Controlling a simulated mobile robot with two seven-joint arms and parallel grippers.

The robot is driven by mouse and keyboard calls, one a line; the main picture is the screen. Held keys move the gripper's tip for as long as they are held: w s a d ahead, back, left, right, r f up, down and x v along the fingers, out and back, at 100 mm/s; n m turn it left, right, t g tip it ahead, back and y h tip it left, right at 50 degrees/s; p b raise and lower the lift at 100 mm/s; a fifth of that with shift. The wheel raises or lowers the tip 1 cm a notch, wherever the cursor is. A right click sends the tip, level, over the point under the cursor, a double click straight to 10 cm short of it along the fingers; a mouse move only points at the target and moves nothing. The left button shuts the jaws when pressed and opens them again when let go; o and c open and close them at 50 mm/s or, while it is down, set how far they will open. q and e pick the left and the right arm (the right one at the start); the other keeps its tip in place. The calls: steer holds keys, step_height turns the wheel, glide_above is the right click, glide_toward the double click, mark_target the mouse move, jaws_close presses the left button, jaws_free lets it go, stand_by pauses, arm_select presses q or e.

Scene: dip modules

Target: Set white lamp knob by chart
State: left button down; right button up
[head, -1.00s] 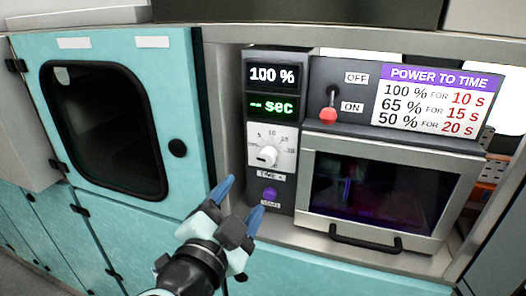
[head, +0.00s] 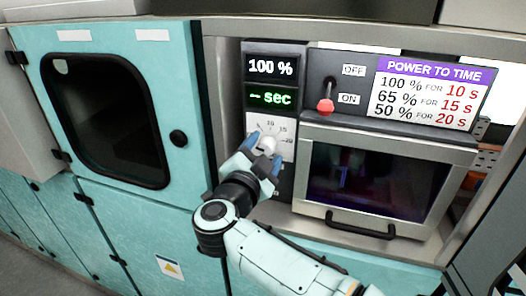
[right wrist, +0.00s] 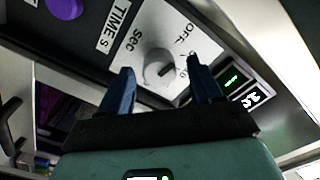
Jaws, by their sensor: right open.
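The white lamp knob (head: 267,144) is on a white dial plate on the dark control panel. It also shows in the right wrist view (right wrist: 158,68), with a dark pointer mark on it. My right gripper (head: 263,150) is at the knob, its blue fingers open on either side; in the right wrist view the fingers (right wrist: 163,88) stand apart with the knob between and just beyond them. I cannot tell whether they touch it. The chart (head: 430,93) reads 100 % for 10 s, 65 % for 15 s, 50 % for 20 s. The displays read 100 % (head: 271,68) and "-- sec" (head: 270,97). My left gripper is not in view.
A red-tipped toggle switch (head: 325,104) between OFF and ON labels sits right of the panel. Below it is a lamp box with a window (head: 375,180) and a dark handle (head: 360,228). A teal cabinet door (head: 195,90) stands at left. The purple button (right wrist: 65,8) is beside the dial.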

steer(key=c, duration=1)
steer(key=shift+c, duration=0.2)
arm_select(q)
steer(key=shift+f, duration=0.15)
arm_select(e)
steer(key=m+b, duration=0.1)
steer(key=m, duration=0.1)
steer(key=m+b, duration=0.1)
steer(key=m, duration=0.1)
steer(key=shift+f+m, duration=0.2)
steer(key=shift+m, duration=0.2)
steer(key=m+b, duration=0.2)
steer(key=m, duration=0.3)
steer(key=shift+b, duration=0.3)
steer(key=m+b, duration=0.1)
steer(key=m, duration=0.2)
steer(key=shift+m, duration=0.4)
arm_select(q)
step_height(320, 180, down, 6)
steer(key=b, duration=0.1)
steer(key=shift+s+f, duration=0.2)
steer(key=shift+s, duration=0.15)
arm_select(e)
steer(key=shift+m, duration=1)
arm_select(q)
steer(key=shift+b, duration=0.3)
